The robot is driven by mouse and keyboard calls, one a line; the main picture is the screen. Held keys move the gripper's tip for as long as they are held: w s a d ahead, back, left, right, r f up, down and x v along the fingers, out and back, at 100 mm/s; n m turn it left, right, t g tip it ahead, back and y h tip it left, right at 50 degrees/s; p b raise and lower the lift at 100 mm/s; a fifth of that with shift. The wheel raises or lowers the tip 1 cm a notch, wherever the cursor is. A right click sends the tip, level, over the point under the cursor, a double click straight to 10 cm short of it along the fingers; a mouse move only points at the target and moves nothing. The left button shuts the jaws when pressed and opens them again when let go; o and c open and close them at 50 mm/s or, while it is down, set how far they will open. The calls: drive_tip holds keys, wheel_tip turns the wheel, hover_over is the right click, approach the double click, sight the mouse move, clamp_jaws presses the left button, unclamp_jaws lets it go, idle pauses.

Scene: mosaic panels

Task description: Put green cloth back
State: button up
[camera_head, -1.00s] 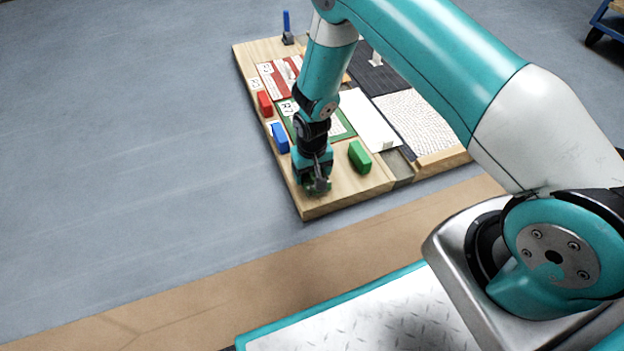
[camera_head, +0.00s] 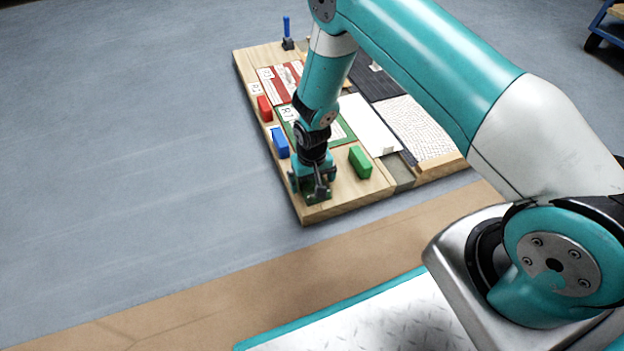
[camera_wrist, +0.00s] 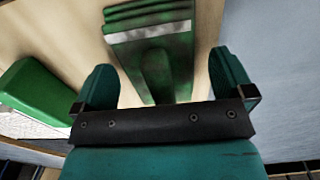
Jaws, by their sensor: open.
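The green cloth (camera_wrist: 150,38) shows in the wrist view as a dark green, layered piece with a pale stripe across it and a green grip part reaching back between my fingers. In the head view only a bit of green (camera_head: 318,197) shows below my gripper, at the near left corner of the wooden board (camera_head: 345,204). My gripper (camera_wrist: 163,85) is open, with one finger on each side of the grip part and gaps visible. It also shows in the head view (camera_head: 314,190), pointing down. Its fingertips' height above the board is hard to judge.
A green block (camera_head: 360,162) stands right of my gripper; it is left in the wrist view (camera_wrist: 38,92). A blue block (camera_head: 280,141) and a red block (camera_head: 264,108) stand along the left edge. Mosaic panels (camera_head: 416,127) lie behind. Floor left is clear.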

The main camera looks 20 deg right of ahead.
wheel_tip(320, 180, up, 12)
drive_tip(key=p, duration=0.7)
wheel_tip(320, 180, up, 11)
drive_tip(key=n+y, duration=0.1)
hover_over(304, 186)
drive_tip(key=s+a+r+n+y, duration=0.15)
drive_tip(key=s+r, duration=0.25)
drive_tip(key=r, duration=0.6)
drive_tip(key=s+r+n+y, duration=0.1)
drive_tip(key=s+r+n, duration=0.1)
drive_tip(key=s+r, duration=0.6)
drive_tip(key=s+r+n, duration=0.2)
drive_tip(key=s+r, duration=0.5)
drive_tip(key=s, duration=0.5)
drive_tip(key=shift+a+r+y, duration=0.25)
drive_tip(key=shift+r+y, duration=0.1)
drive_tip(key=shift+r, duration=0.05)
drive_tip(key=shift+n, duration=0.25)
